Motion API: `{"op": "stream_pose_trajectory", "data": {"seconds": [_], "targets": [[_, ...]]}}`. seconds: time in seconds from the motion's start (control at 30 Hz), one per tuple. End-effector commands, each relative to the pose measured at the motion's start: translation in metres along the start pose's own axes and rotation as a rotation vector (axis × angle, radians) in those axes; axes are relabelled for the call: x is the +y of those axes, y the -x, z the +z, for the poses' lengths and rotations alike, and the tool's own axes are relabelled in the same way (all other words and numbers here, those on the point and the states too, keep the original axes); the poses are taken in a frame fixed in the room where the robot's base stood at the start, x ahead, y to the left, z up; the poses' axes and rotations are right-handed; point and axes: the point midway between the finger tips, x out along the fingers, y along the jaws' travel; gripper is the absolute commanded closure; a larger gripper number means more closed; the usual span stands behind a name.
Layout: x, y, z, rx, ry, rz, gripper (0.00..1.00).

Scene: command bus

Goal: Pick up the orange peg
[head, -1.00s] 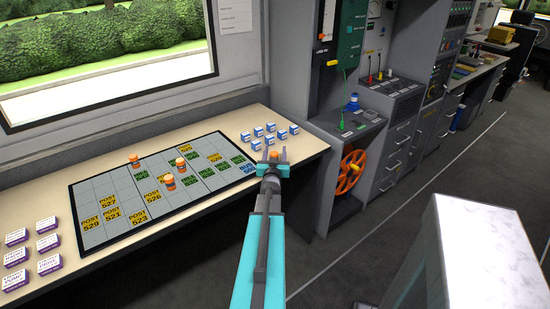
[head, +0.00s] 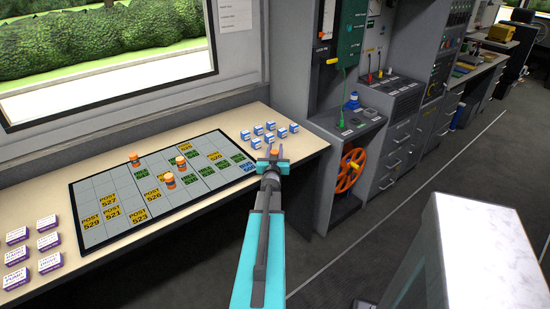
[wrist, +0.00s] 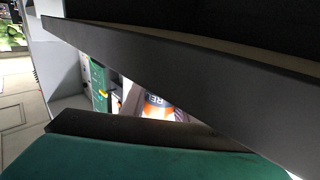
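An orange peg (head: 275,153) shows at my gripper (head: 273,163), by the right end of the desk. In the wrist view the orange and white peg (wrist: 157,105), with dark lettering, shows in the gap between my two dark fingers (wrist: 165,110). The fingers are apart with the peg between them, and their edges hide parts of it. I cannot tell whether they touch it. Other orange pegs stand on the grid board (head: 97,237): one at the back left (head: 134,160), one right of it (head: 180,163), one nearer (head: 169,181).
Several small blue and white blocks (head: 269,138) stand beyond my gripper on the desk (head: 230,122). Purple and white boxes (head: 49,261) sit at the desk's left end. An equipment console with an orange wheel (head: 351,170) stands to the right. The floor (head: 400,207) beside it is open.

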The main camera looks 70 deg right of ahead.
Motion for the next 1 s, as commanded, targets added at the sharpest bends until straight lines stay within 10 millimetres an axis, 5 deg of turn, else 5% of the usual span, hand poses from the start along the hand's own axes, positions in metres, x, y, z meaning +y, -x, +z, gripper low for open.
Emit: {"op": "stream_pose_trajectory", "data": {"seconds": [0.43,1.0], "targets": [[0.0,0.0,-0.003,0.001,0.0,0.0,0.95],[0.011,0.014,-0.036,0.001,0.001,0.002,0.95]]}}
